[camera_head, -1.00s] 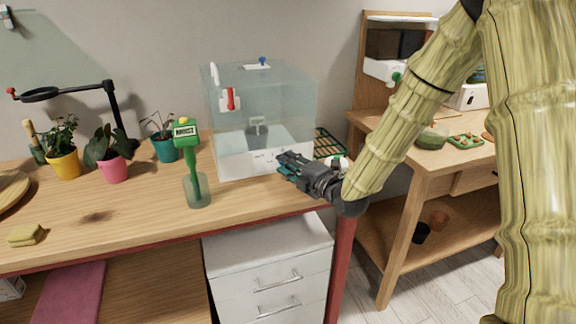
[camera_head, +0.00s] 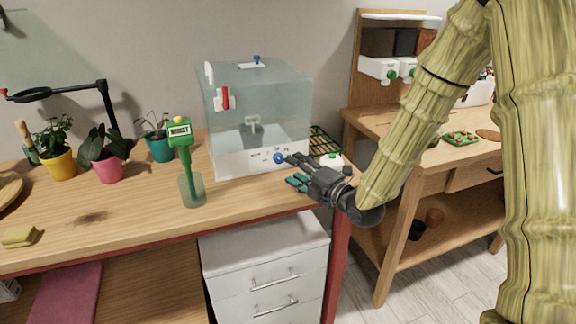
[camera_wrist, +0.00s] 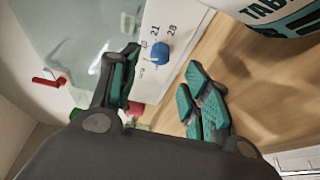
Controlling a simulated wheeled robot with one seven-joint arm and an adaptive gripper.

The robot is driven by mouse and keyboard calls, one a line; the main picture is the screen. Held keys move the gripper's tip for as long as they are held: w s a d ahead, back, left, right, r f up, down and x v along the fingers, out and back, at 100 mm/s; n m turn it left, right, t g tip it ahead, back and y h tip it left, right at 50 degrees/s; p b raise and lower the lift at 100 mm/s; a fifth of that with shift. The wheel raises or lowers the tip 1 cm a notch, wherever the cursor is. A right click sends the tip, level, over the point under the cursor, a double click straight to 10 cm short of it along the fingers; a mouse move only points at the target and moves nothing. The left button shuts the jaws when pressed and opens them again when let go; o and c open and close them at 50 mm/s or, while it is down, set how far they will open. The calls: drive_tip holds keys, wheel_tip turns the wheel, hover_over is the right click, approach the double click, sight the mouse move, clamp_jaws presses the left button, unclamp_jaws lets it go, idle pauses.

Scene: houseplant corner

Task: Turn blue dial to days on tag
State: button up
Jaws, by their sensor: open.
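The blue dial (camera_head: 279,158) is on the white front base of a clear tank (camera_head: 258,105). In the wrist view the dial (camera_wrist: 160,53) has printed marks around it. I read 21 and 28; the other marks and the dial's pointer are too small to tell. My gripper (camera_head: 293,170) is open and empty, just right of and in front of the dial. In the wrist view its fingers (camera_wrist: 165,80) are spread, with the dial beyond the gap between them, apparently untouched. A small grey piece (camera_head: 253,123) shows inside the tank; I cannot tell whether it is the tag.
A green meter (camera_head: 180,135) stands in a glass (camera_head: 193,190) left of the tank. Potted plants and a lamp (camera_head: 105,100) are further left. The front tabletop is mostly clear.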

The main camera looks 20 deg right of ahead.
drive_tip(key=v, duration=0.6)
drive_tip(key=shift+s, duration=0.3)
drive_tip(key=shift+d, duration=0.1)
